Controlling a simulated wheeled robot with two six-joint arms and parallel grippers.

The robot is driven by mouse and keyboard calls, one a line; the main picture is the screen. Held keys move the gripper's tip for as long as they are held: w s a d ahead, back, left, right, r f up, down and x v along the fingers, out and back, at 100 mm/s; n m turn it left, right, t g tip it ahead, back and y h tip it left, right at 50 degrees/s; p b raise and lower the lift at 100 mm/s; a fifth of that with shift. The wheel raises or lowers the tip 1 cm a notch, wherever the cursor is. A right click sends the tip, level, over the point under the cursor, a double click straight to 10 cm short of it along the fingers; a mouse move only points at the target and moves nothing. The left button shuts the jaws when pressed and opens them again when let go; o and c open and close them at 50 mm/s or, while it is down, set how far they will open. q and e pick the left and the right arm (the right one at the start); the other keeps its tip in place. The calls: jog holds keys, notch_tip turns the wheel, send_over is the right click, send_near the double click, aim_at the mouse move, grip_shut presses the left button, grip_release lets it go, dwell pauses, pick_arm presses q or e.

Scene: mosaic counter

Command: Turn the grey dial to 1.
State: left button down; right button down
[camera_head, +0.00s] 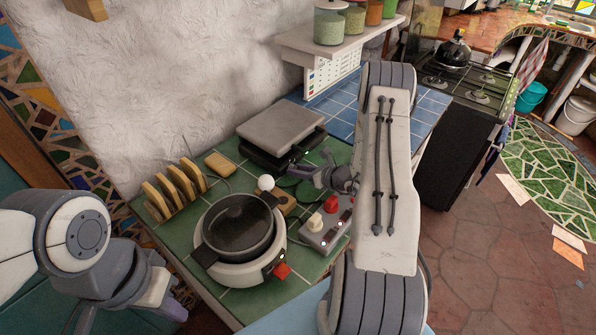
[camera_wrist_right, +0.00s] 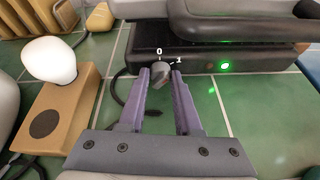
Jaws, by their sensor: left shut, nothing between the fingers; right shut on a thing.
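The grey dial (camera_wrist_right: 161,74) sits on the front of a black appliance (camera_wrist_right: 200,50) with a grey lid, which also shows in the head view (camera_head: 281,128). White marks "0" and "1" stand above and to the right of the dial. My right gripper (camera_wrist_right: 162,80) is shut on the dial, with a purple finger on each side. In the head view my right gripper (camera_head: 300,172) reaches the appliance's front and hides the dial. A green lamp glows on the appliance. Which mark the dial points to is hard to tell. My left gripper (camera_head: 178,308) is shut and empty at lower left.
A pot cooker (camera_head: 232,268) with a red knob stands at the front of the green tiled counter. A wooden block with a white ball (camera_wrist_right: 48,62) is left of my right gripper. A grey box with red and white knobs (camera_head: 328,222) and a toast rack (camera_head: 175,188) stand nearby.

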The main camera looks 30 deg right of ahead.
jog(key=shift+d+f+m+y+b, duration=0.1)
jog(key=shift+d+m+y+b, duration=0.05)
jog(key=shift+m+y+b, duration=0.4)
jog(key=shift+m+g+y, duration=0.3)
jog(key=shift+m+y, duration=0.05)
jog(key=shift+m, duration=0.4)
jog(key=c, duration=0.6)
grip_release()
jog(key=b+v, duration=0.2)
jog(key=v, duration=0.7)
jog(key=shift+d+b, duration=0.1)
jog(key=shift+b, duration=0.25)
jog(key=shift+s+d+r, duration=0.25)
jog(key=shift+s+r, duration=0.05)
jog(key=shift+s, duration=0.3)
